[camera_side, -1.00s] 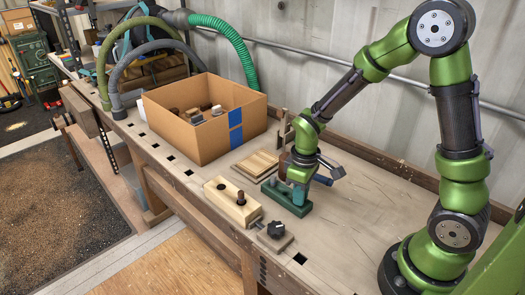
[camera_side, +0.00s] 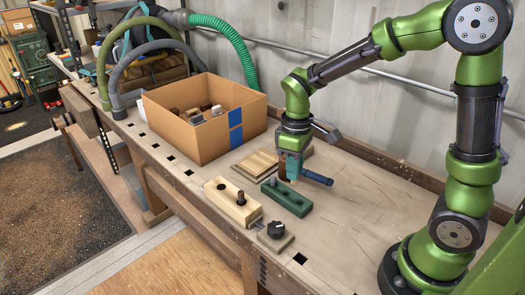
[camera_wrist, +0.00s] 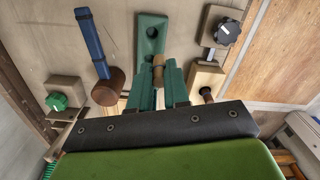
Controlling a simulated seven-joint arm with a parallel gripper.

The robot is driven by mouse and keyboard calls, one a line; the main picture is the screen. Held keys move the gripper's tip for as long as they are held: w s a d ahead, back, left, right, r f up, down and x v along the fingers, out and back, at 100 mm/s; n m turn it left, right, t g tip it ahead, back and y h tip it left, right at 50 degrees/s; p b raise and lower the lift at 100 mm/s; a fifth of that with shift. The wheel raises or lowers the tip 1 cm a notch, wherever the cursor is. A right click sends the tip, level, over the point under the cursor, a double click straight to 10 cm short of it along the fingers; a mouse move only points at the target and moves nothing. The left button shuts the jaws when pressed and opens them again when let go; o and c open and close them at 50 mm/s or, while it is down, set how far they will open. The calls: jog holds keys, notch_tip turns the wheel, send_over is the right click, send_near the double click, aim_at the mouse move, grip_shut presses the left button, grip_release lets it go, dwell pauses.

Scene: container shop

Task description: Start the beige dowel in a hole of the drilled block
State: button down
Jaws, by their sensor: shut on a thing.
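My gripper (camera_wrist: 158,82) is shut on the beige dowel (camera_wrist: 158,70), which shows between its fingertips in the wrist view. In the side view my gripper (camera_side: 292,172) is in the air above and behind the green holder block (camera_side: 290,199); the dowel is too small to make out there. A dark peg (camera_side: 273,183) stands at the holder's left end. The drilled block (camera_side: 226,208) is pale wood, clamped at the bench's front edge, left of my gripper. It has one open hole (camera_side: 221,187) and a brown peg (camera_side: 241,198) standing in another.
A mallet with a blue handle (camera_side: 318,178) lies behind the holder; its brown head (camera_wrist: 108,91) shows in the wrist view. A black clamp knob (camera_side: 277,229) is beside the drilled block. Boards (camera_side: 255,163) and a cardboard box (camera_side: 190,135) are behind. The bench right of the holder is clear.

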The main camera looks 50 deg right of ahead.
jog(key=w+a+r, duration=0.1)
jog(key=w+a, duration=0.4)
jog(key=w, duration=0.3)
jog(key=w+a, duration=0.5)
jog(key=w, duration=0.3)
jog(key=shift+w+a+f, duration=0.1)
jog(key=shift+f, duration=2.3)
jog(key=shift+f, duration=1.25)
jog(key=c, duration=1)
grip_release()
